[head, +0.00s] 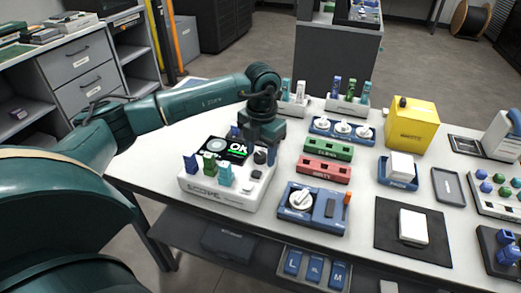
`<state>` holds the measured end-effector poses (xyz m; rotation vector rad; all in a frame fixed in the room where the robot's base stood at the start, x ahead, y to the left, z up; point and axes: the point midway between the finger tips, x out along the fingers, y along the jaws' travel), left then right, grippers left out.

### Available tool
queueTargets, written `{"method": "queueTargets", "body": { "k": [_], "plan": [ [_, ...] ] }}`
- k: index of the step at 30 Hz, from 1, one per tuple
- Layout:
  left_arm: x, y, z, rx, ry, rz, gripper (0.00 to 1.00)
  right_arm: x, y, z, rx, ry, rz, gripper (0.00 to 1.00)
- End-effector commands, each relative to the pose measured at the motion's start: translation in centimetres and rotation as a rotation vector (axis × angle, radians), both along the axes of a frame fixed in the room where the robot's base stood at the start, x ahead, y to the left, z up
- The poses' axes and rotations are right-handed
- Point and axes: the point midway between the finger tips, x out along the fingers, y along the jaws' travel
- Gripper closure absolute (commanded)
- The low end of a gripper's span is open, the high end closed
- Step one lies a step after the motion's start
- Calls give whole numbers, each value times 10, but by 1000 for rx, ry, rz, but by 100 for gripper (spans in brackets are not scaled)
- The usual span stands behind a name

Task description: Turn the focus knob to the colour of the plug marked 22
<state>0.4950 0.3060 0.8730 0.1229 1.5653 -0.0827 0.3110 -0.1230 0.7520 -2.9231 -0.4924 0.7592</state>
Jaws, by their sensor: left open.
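My left gripper (264,143) is open and points down over the back right of the unit, close to the knob. I cannot tell whether it touches. No mark 22 is legible. My right gripper is not in view.
Right of the unit lie a green block (328,150), a red block (326,169) and a blue device with a white dial (301,199). Plug racks (347,106) stand at the back. A yellow box (411,125) and a dark mat (390,238) are further right.

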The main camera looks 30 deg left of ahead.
Motion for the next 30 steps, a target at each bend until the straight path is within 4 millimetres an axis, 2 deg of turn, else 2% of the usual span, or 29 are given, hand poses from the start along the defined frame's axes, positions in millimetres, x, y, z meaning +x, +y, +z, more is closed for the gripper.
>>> {"method": "queueTargets", "body": {
  "k": [5,8,11,21,25,30],
  "plan": [
    [0,0,1,0,0,0,49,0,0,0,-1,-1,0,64],
    [0,0,9,-1,-2,0,49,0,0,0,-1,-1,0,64],
    [1,-1,25,-2,-4,0,49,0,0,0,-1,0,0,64],
    [0,-3,99,-1,-4,0,49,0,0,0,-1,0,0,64],
    [0,-3,119,0,-2,0,49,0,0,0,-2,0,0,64],
    [-1,-3,130,0,0,0,49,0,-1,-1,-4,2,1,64]
  ]
}}
